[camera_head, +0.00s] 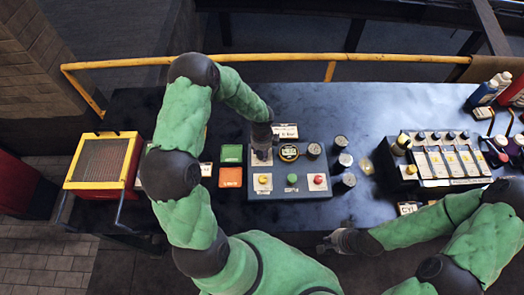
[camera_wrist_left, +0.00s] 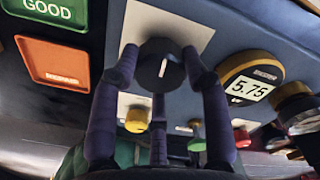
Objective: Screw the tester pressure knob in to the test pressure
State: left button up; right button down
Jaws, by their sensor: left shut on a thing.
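The tester (camera_head: 284,193) is a blue-grey box in the middle of the bench. Its black pressure knob (camera_wrist_left: 159,62), with a white pointer line, shows in the left wrist view. My left gripper (camera_head: 262,153) comes down onto the knob from above. In the left wrist view my left gripper's fingers (camera_wrist_left: 160,85) are closed around the knob's sides. In the head view the gripper hides the knob. The tester's yellow-rimmed round gauge (camera_head: 289,153) is right of the knob. It reads 5.75 in the left wrist view (camera_wrist_left: 249,88). My right gripper (camera_head: 332,243) is by the bench's front edge, its fingers unclear.
Yellow (camera_head: 263,181), green (camera_head: 292,179) and red (camera_head: 318,180) buttons line the tester's front. A green GOOD tray (camera_head: 231,153) and an orange tray (camera_head: 230,177) lie to its left. Several dark cylindrical parts stand at its right. A second panel (camera_head: 445,160) stands farther right.

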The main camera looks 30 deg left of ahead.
aim_at(262, 152)
pick_arm(q)
jog(key=o, duration=1.1)
jog(key=shift+o, duration=0.2)
notch_tip(262, 152, up, 12)
